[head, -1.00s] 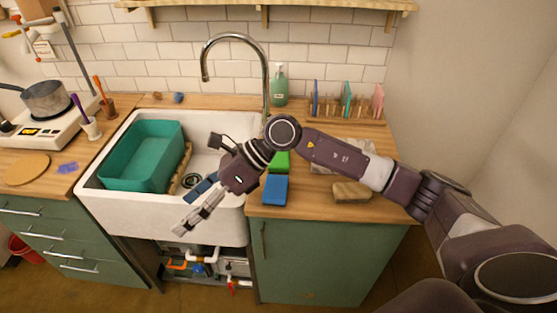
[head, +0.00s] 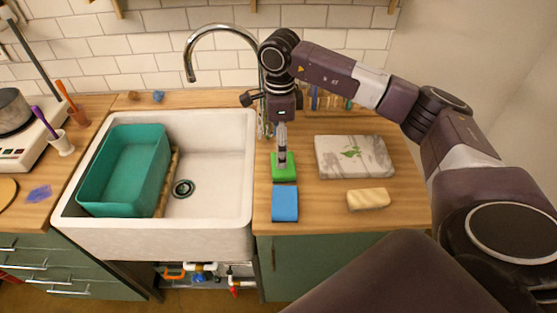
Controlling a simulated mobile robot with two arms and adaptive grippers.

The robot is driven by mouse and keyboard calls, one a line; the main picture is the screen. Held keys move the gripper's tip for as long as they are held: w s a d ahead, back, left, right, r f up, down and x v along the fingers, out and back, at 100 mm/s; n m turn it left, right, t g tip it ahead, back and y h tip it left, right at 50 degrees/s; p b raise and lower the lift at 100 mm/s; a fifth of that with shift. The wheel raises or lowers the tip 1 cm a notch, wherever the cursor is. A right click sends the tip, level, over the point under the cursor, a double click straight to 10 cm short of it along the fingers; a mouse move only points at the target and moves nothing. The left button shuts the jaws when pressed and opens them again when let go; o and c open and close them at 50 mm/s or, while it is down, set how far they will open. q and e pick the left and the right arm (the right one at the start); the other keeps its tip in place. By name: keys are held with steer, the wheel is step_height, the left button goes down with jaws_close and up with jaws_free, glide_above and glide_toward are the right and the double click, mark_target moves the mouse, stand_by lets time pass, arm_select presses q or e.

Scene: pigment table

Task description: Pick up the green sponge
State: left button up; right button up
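The green sponge (head: 285,172) lies on the wooden counter just right of the sink, behind a blue sponge (head: 284,204). My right gripper (head: 282,164) points straight down over the green sponge. Its fingertips overlap the sponge's far half in the head view. I cannot tell whether they touch it. The fingers show edge-on as one narrow shape, so their opening is hidden. My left gripper is not in view.
A marble board (head: 370,168) and a beige sponge (head: 368,199) lie to the right on the counter. The white sink (head: 218,207) is on the left with a teal tub (head: 157,148) in it. The faucet (head: 188,66) and a partly hidden rack stand behind.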

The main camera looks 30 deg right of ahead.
steer(key=f, duration=0.1)
steer(key=s+f+p, duration=0.1)
steer(key=p, duration=0.1)
steer(key=shift+s+d+f, duration=0.2)
steer(key=shift+d+f, duration=0.05)
steer(key=shift+f, duration=0.15)
steer(key=shift+w+f+p, duration=0.2)
steer(key=shift+f+p, duration=0.1)
steer(key=shift+f, duration=1.25)
steer(key=c, duration=0.5)
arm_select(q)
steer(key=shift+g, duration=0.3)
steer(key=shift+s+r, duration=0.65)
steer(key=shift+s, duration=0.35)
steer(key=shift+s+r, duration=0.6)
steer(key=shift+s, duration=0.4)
arm_select(e)
steer(key=shift+r, duration=0.15)
steer(key=shift+c, duration=0.3)
